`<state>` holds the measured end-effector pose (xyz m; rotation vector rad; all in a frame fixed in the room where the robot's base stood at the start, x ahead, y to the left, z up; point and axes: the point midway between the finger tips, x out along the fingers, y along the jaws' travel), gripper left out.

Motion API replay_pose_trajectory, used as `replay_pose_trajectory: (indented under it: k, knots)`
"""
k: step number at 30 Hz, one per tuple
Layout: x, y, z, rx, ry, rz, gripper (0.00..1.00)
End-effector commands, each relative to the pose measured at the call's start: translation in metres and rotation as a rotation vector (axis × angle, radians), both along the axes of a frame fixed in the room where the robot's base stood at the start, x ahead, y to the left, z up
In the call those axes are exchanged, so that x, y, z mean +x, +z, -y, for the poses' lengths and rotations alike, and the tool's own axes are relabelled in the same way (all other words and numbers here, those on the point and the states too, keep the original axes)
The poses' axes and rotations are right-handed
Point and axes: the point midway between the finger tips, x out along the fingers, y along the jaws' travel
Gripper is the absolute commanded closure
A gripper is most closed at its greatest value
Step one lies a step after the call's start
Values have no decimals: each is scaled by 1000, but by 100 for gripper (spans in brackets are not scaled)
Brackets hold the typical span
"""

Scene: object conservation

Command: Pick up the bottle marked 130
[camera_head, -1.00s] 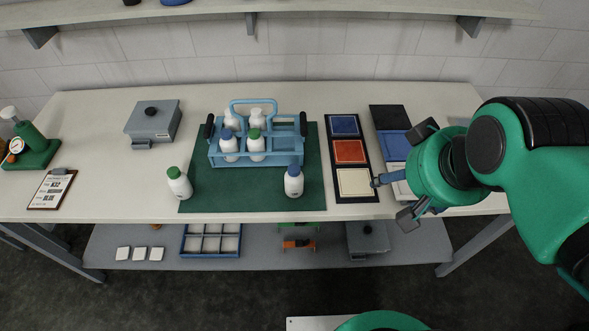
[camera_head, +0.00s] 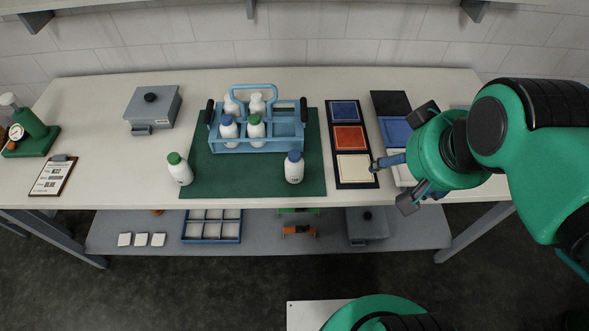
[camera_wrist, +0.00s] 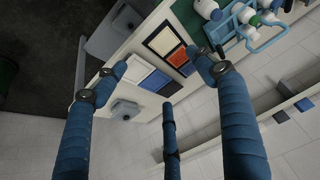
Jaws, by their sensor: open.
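Several white bottles with green, blue or white caps are in view; I cannot read a number on any of them. A blue-capped bottle (camera_head: 294,168) stands on the green mat (camera_head: 215,183) at its front right. A green-capped bottle (camera_head: 180,169) stands at the mat's left edge. The others stand in the light blue rack (camera_head: 285,143), which also shows in the wrist view (camera_wrist: 262,42). My gripper (camera_head: 398,160) is open and empty, over the right of the table, well right of the bottles. Its three spread fingers show in the wrist view (camera_wrist: 161,77).
A black tray (camera_head: 339,180) with blue, red and cream squares lies between the mat and my gripper. A grey box (camera_head: 140,106), a clipboard (camera_head: 52,176) and a green instrument (camera_head: 35,130) are at the left. A lower shelf (camera_head: 270,243) holds other items.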

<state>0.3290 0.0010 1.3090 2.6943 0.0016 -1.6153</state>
Motion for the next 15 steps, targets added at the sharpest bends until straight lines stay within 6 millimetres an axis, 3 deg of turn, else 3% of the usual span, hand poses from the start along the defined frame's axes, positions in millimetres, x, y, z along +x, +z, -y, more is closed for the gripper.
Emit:
replay_pose_trajectory:
  k: [8,15]
  knots:
    - [24,1,-9,4,17,-33,29]
    - [68,-3,-28,6,45,-87,29]
